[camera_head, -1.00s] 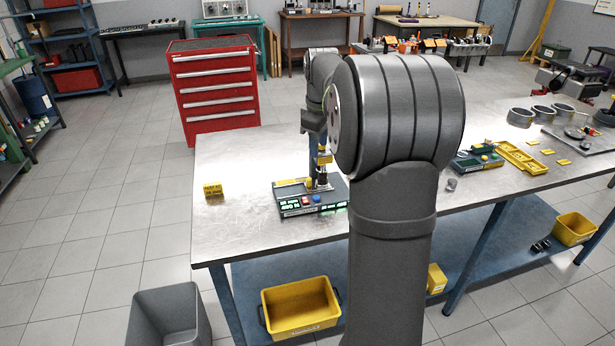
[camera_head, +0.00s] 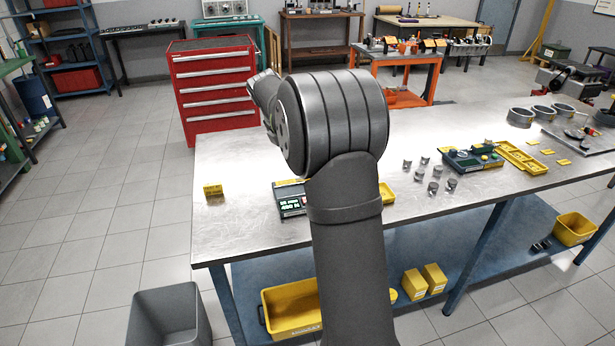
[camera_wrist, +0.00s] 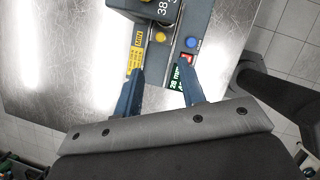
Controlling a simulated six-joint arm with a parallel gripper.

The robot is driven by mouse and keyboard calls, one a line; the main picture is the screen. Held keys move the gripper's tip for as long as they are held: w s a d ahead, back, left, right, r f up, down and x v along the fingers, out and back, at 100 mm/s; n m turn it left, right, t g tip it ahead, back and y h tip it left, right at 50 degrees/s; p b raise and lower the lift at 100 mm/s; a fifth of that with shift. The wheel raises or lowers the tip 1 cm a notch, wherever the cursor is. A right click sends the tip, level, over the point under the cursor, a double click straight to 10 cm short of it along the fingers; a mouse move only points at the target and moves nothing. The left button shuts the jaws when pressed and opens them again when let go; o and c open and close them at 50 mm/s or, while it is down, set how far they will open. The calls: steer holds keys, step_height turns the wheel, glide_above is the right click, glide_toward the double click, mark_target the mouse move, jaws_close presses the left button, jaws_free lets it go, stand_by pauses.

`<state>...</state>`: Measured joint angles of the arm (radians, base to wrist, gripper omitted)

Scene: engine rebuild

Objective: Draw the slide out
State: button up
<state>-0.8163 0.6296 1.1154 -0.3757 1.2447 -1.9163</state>
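A grey test device (camera_head: 289,201) with green lit displays stands on the metal bench, largely hidden behind my arm in the head view. In the wrist view the device (camera_wrist: 199,22) shows a blue button, a red switch, a green display and a yellow label. A dark block (camera_wrist: 148,9) marked "38" sits on it at the top edge, cut off by the frame, beside a yellow knob (camera_wrist: 160,37). I cannot tell which part is the slide. My gripper (camera_wrist: 159,70) has its two blue fingers apart over the device, with nothing visibly held.
A yellow block sign (camera_head: 213,190) stands left of the device. Several small metal cylinders (camera_head: 434,187) and a second device (camera_head: 470,159) with yellow trays (camera_head: 522,158) are to the right.

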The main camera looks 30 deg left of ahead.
steer(key=x, duration=1.2)
steer(key=shift+f, duration=0.25)
jaws_close()
